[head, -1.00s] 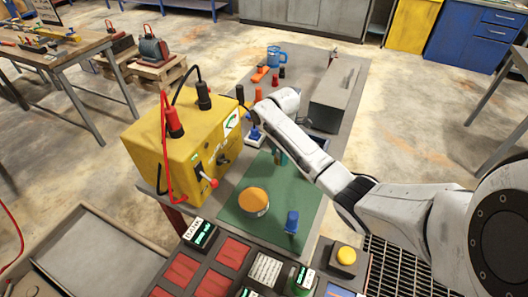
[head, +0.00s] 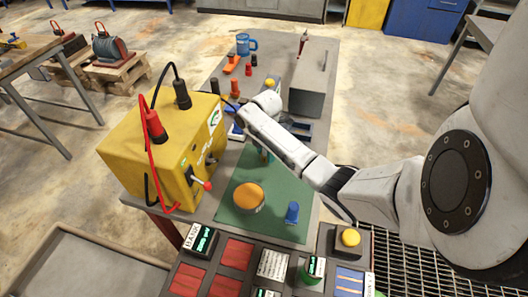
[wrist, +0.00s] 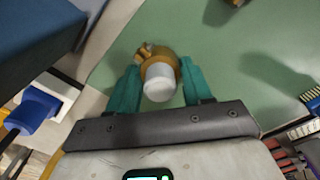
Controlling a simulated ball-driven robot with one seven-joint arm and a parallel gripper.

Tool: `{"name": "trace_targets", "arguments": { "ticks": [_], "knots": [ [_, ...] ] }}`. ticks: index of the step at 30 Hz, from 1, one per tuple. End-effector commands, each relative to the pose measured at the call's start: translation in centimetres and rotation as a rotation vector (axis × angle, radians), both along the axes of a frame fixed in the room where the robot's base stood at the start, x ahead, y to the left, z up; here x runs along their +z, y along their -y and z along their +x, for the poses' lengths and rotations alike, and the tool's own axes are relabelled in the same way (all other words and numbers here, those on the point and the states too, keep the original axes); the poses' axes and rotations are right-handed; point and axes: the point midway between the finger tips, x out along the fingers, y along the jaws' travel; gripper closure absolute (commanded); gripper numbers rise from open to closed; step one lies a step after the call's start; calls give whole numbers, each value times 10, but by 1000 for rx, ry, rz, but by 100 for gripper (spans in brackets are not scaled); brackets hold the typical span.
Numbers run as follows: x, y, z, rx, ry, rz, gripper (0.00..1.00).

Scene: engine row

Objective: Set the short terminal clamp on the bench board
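My gripper (head: 264,156) is over the far end of the green board (head: 291,192), seen in the head view. In the wrist view, my gripper's teal fingers (wrist: 160,75) lie against both sides of a small clamp (wrist: 159,75) with a brass-coloured body and a pale round cap. The fingers look shut on it. The green board (wrist: 225,55) lies beneath; I cannot tell whether the clamp touches it. The clamp is not clear in the head view, behind the fingers and arm.
On the board are an orange-topped round piece (head: 248,197) and a blue post (head: 292,212). A yellow box (head: 165,150) with cables stands left. A grey case (head: 308,85) is at the back right. A control panel (head: 260,268) borders the board's near side.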

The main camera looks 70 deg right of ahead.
Motion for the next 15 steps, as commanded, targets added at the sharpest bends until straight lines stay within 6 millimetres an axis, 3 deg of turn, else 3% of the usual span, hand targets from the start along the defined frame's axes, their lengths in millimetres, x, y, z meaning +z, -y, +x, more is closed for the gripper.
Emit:
{"name": "trace_targets", "arguments": {
  "ticks": [6,15],
  "knots": [
    [0,0,0,0,1,1,29],
    [3,0,1,1,1,0,28]
  ]
}}
